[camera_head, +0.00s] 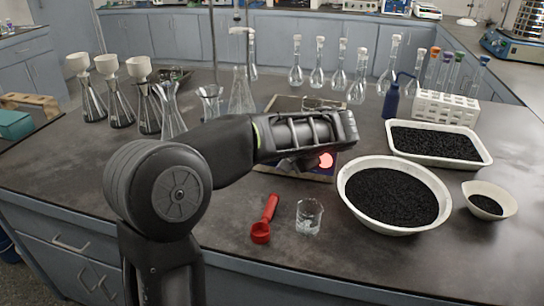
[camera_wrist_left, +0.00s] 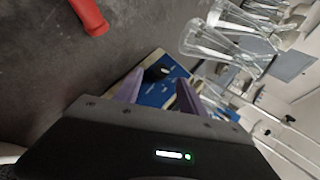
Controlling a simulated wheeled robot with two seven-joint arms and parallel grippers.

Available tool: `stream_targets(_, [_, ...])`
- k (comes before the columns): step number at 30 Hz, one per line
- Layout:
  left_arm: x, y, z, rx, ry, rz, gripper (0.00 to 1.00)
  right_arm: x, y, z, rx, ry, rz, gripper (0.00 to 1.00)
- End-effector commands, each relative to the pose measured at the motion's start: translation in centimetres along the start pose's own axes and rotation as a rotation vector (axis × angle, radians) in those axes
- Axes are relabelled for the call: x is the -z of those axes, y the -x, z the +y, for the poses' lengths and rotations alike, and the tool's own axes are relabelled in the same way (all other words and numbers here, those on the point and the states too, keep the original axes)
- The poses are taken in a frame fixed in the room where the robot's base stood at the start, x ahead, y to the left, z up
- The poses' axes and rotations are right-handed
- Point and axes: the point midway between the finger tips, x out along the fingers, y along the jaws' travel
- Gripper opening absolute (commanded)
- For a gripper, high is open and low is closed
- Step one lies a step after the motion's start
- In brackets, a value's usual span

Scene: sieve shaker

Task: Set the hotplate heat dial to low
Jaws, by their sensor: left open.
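The hotplate (camera_head: 285,103) stands behind and below my left wrist in the head view. Its pale top edge shows, and a strip of its blue front panel (camera_head: 322,178) shows below my wrist. My left gripper (camera_wrist_left: 159,84) is open and empty, facing the panel. In the head view the wrist hides the dial and most of the fingers. The dial's setting cannot be read.
A white bowl (camera_head: 351,206) of black grains stands right, near a white tray (camera_head: 486,157). Flasks with funnels (camera_head: 140,68) stand left; volumetric flasks (camera_head: 338,78) stand behind.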

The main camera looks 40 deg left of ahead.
Motion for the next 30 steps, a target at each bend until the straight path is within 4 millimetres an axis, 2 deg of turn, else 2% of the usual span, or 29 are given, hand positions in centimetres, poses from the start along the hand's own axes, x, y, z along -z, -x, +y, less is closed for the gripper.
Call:
stream_targets(3, [0.0,2.1,0.0,0.000,0.000,0.001,0.48,0.0,0.2,-0.1,0.000,0.000,0.000,0.66])
stream_targets(8, [0.0,3.5,0.0,-0.001,-0.001,0.000,0.48,0.0,0.2,-0.1,0.000,0.000,0.000,0.66])
stream_targets(30, [0.0,3.6,0.0,-0.001,0.000,-0.001,0.48,0.0,0.2,-0.1,0.000,0.000,0.000,0.66])
